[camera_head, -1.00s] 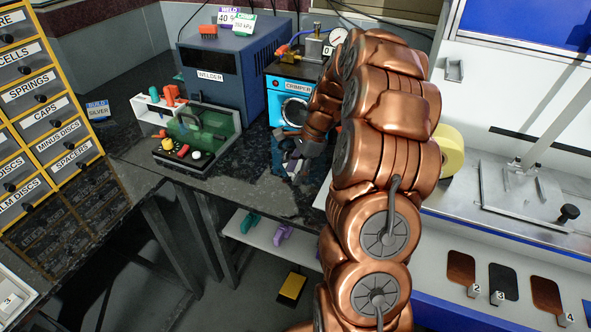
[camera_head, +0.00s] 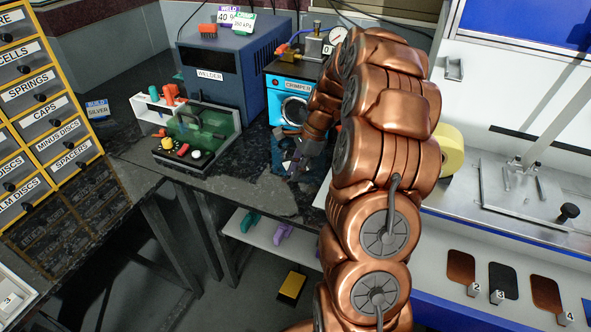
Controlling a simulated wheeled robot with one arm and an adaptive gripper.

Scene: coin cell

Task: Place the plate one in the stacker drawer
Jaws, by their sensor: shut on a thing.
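My gripper (camera_head: 297,167) is small and dark at the end of my copper arm, over the black counter in front of the blue crimper (camera_head: 287,101). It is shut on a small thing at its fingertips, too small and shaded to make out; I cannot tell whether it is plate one. A dark blue item lies under and beside the gripper, partly covered by it. Flat plates lie on the white bench at right: a copper one by tag 2 (camera_head: 461,267), a black one by tag 3 (camera_head: 503,281), a copper one by tag 4 (camera_head: 546,294). I cannot identify the stacker drawer.
The blue welder (camera_head: 228,70) stands behind a green-covered fixture (camera_head: 198,135). A yellow drawer cabinet (camera_head: 45,100) is at left. A yellow tape roll (camera_head: 452,150) sits right of my arm, which hides part of the bench. Some counter in front of the gripper is clear.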

